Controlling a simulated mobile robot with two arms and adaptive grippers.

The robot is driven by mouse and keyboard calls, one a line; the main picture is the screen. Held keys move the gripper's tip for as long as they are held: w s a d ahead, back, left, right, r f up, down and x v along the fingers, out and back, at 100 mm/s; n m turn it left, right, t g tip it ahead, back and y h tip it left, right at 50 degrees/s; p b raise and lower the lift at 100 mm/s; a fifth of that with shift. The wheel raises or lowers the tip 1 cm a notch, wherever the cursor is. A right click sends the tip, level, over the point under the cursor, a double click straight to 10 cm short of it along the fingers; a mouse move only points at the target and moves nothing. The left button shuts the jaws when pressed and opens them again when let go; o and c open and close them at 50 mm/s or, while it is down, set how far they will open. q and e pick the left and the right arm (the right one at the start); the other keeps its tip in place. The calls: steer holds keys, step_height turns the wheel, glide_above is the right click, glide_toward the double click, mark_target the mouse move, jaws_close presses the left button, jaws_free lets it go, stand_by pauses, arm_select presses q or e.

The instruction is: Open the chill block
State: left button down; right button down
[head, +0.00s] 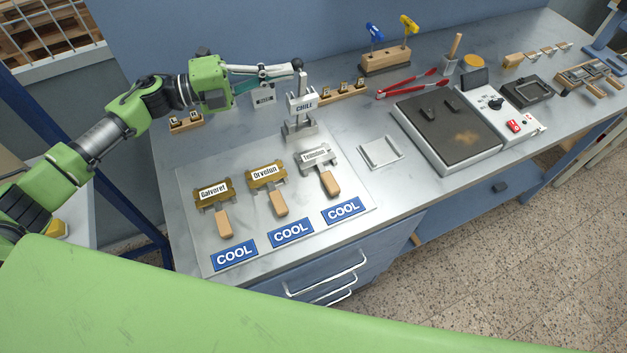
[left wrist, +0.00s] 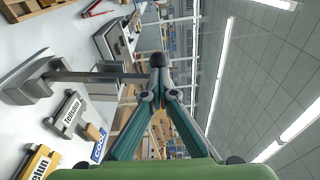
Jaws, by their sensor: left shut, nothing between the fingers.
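The chill block (head: 301,128) is a grey metal fixture on the bench with a white CHILL label and an upright post. A black ball knob (head: 297,63) tops its lever. My left gripper (head: 290,72) is shut and empty, its fingertips right at the lever just below the knob. In the left wrist view the knob (left wrist: 157,60) shows just beyond the closed fingertips (left wrist: 159,88), and the grey bar (left wrist: 100,77) runs to it from the block. I cannot tell whether the fingertips touch the lever. My right gripper is not in view.
Three wooden-handled stamps, such as Galveret (head: 213,193), lie on a metal plate (head: 190,225) above blue COOL labels (head: 291,232). A small tray (head: 380,152) and a hot plate (head: 447,130) stand to the right. Red tongs (head: 410,85) and a wooden tool holder (head: 386,62) are behind.

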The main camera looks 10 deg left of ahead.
arm_select(q)
steer(key=w+a+n, duration=0.1)
steer(key=w+a+n+b, duration=0.1)
steer(key=w, duration=0.1)
stand_by(0.5)
steer(key=shift+f, duration=0.1)
